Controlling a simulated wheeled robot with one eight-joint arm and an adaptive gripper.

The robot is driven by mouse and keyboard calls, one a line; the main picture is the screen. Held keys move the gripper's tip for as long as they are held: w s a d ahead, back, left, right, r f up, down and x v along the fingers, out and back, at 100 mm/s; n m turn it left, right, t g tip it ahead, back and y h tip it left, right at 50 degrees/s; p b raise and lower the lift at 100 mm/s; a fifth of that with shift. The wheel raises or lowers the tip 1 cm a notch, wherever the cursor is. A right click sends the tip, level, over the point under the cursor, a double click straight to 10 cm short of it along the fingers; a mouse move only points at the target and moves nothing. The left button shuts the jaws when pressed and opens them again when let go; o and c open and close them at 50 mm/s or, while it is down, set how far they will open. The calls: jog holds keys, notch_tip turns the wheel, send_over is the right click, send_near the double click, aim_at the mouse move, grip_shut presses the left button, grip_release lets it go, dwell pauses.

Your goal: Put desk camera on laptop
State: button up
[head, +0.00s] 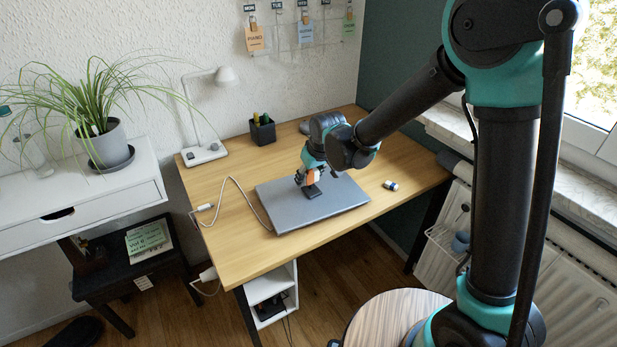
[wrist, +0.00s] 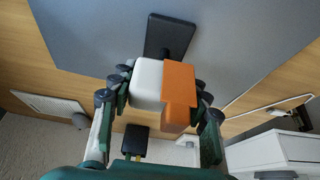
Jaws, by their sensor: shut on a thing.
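The desk camera (wrist: 165,90) is a white and orange block on a short stem with a flat black base (wrist: 170,35). In the head view the camera (head: 312,190) shows small below my gripper, its base over the laptop top. The laptop (head: 340,205) is a closed grey slab on the wooden desk; it also fills much of the wrist view (wrist: 90,35). My gripper (wrist: 160,110) is shut on the sides of the camera's block; it also shows in the head view (head: 312,175). I cannot tell whether the base touches the laptop or hovers just above it.
The desk (head: 235,245) also bears a white lamp (head: 205,154), a black pen holder (head: 262,131) and a small cylinder (head: 390,185) right of the laptop. A white cable (head: 240,185) runs left of the laptop. The desk's front left is clear.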

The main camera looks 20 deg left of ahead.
jog(key=shift+f, duration=0.1)
jog(key=o, duration=1.5)
jog(key=shift+c, duration=0.2)
jog(key=v, duration=1.2)
jog(key=s+d+f+m+t+h, duration=0.1)
jog(key=s+d+f+m, duration=0.2)
jog(key=d, duration=1.3)
jog(key=d+f+m+h, duration=0.1)
jog(key=d+f+m, duration=0.25)
jog(key=d, duration=1.25)
jog(key=s+d+f+m+h, duration=0.1)
jog(key=s+d+f+m, duration=0.2)
jog(key=s+d, duration=0.4)
jog(key=shift+s+d+f, duration=0.2)
jog(key=shift+d+f, duration=0.15)
jog(key=shift+d, duration=0.45)
jog(key=shift+m, duration=0.25)
